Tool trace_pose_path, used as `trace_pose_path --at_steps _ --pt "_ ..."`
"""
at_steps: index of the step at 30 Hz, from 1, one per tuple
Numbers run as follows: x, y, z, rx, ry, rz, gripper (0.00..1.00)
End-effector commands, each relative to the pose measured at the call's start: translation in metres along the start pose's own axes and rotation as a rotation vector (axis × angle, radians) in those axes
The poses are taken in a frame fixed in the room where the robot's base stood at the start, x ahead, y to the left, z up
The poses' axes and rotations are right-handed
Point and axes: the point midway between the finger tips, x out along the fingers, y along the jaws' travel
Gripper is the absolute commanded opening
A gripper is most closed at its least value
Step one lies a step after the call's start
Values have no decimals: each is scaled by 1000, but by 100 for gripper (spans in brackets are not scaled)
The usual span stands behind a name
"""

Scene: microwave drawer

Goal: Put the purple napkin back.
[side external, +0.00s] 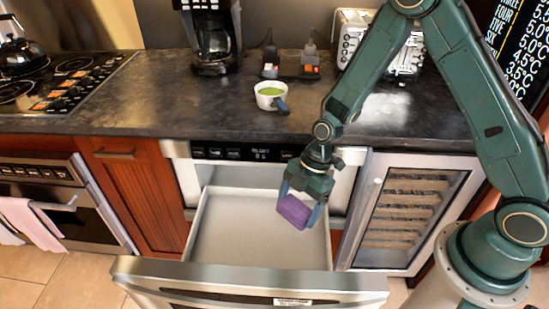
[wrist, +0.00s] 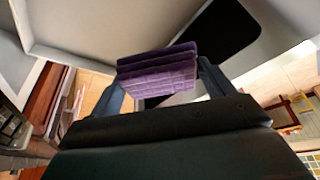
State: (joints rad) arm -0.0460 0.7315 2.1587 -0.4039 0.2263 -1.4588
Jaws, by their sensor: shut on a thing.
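The purple napkin (side external: 293,211) is a folded, quilted-looking block. My gripper (side external: 299,207) is shut on it and holds it above the open microwave drawer (side external: 207,225), toward the right side of the drawer's opening. In the wrist view the napkin (wrist: 158,75) sits between the two fingers of my gripper (wrist: 160,82), with its folded layers showing. The drawer is pulled out, and its visible pale floor looks empty. The napkin hides a small part of the drawer's interior.
The drawer front (side external: 240,282) stands out toward the camera. A white cup with green contents (side external: 270,96) stands on the dark counter (side external: 150,95) above. A coffee maker (side external: 211,38), a toaster (side external: 352,32) and a kettle (side external: 20,50) stand farther back. A wine cooler (side external: 410,210) is at right.

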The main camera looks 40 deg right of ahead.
Motion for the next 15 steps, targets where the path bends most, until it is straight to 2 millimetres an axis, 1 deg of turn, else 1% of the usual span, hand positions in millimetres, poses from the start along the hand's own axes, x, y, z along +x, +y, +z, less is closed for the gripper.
trace_pose_path --at_steps 1,11,15 --pt "-12 1 -5 -3 0 6 60" --pt "-81 1 -34 -3 0 7 60" --pt "-115 2 -47 -3 0 8 60"
